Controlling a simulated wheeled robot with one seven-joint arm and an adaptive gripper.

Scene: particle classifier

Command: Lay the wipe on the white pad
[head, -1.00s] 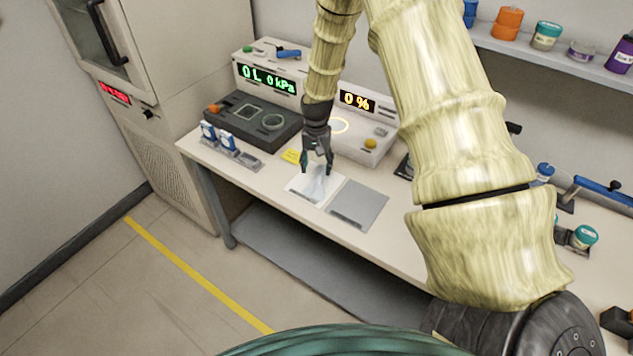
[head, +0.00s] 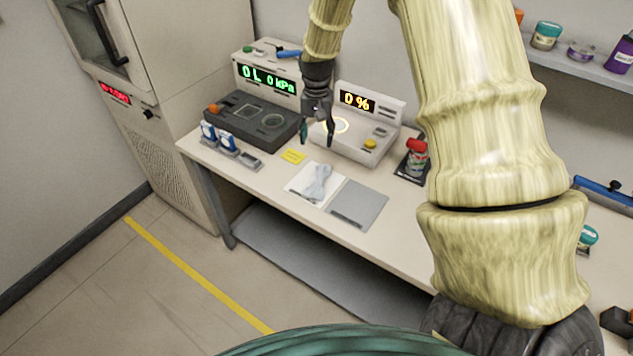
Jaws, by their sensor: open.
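The wipe (head: 319,180) is a crumpled pale blue-grey cloth. It lies on the white pad (head: 299,187) on the bench, toward the pad's right side by the grey pad. My gripper (head: 317,139) is open and empty. It hangs above and behind the wipe, apart from it, in front of the device with the lit ring.
A grey pad (head: 362,210) lies right of the white pad. A yellow note (head: 293,157) is behind it. A dark unit (head: 252,122), a device reading 0 % (head: 366,143) and a red-topped container (head: 417,155) stand along the back. The bench's front strip is clear.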

